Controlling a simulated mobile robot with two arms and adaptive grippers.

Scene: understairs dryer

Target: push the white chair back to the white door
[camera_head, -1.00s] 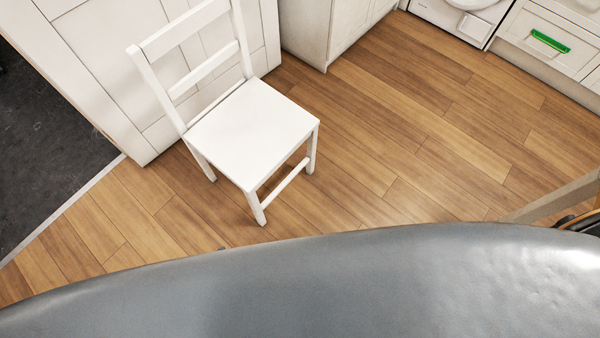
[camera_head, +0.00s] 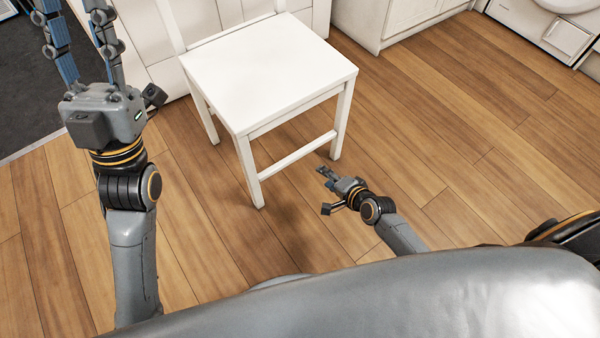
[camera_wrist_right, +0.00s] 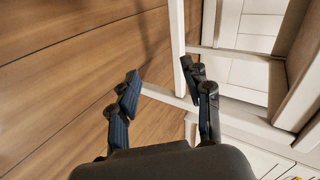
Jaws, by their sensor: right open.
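The white chair (camera_head: 268,72) stands upright on the wood floor, its seat facing me and its backrest mostly cut off at the top. The white panelled door (camera_head: 235,14) is behind it, partly hidden by the chair. My left gripper (camera_head: 72,8) is open and empty, raised left of the chair, fingers pointing up the picture. My right gripper (camera_head: 322,172) is low near the foot of the chair's front right leg. In the right wrist view its open fingers (camera_wrist_right: 163,85) have a white chair leg and rail (camera_wrist_right: 178,50) just ahead; contact cannot be told.
A white cabinet (camera_head: 405,18) stands at the back right, with a white appliance (camera_head: 555,30) beyond it. Dark flooring (camera_head: 30,90) lies at the far left behind a pale threshold strip. The wood floor (camera_head: 440,130) right of the chair is clear.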

